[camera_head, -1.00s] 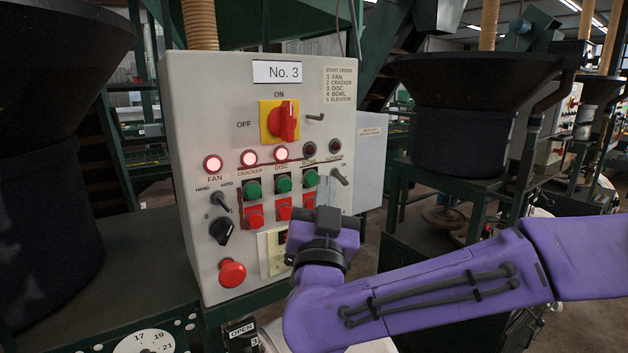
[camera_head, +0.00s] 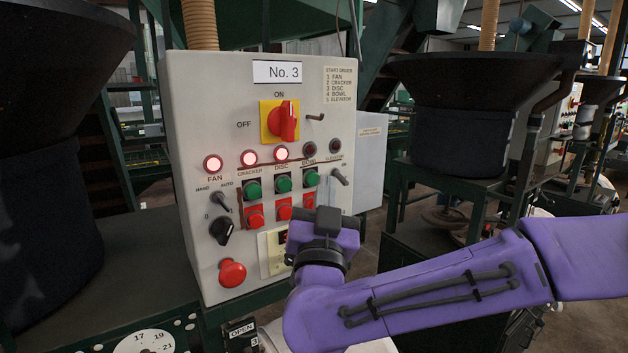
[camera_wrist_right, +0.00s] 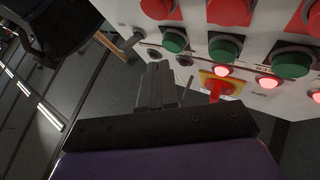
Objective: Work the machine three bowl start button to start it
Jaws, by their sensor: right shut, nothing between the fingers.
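The green bowl start button (camera_head: 311,178) is under the BOWL label on the No. 3 panel (camera_head: 220,120), above a red button. It also shows in the right wrist view (camera_wrist_right: 173,40). The bowl lamp (camera_head: 309,149) is dark. My right gripper (camera_head: 327,190) is shut and empty, just right of and slightly below the button in the head view. In the right wrist view its closed fingers (camera_wrist_right: 155,75) point towards the panel near that green button. I cannot tell whether they touch the panel. My left gripper is not in view.
The fan, cracker and disc lamps (camera_head: 281,154) glow. The elevator switch (camera_head: 340,177) sticks out close to the right of my gripper. The red main switch (camera_head: 283,122) is above, and a red mushroom button (camera_head: 232,273) is lower left. A dark hopper (camera_head: 465,110) stands right.

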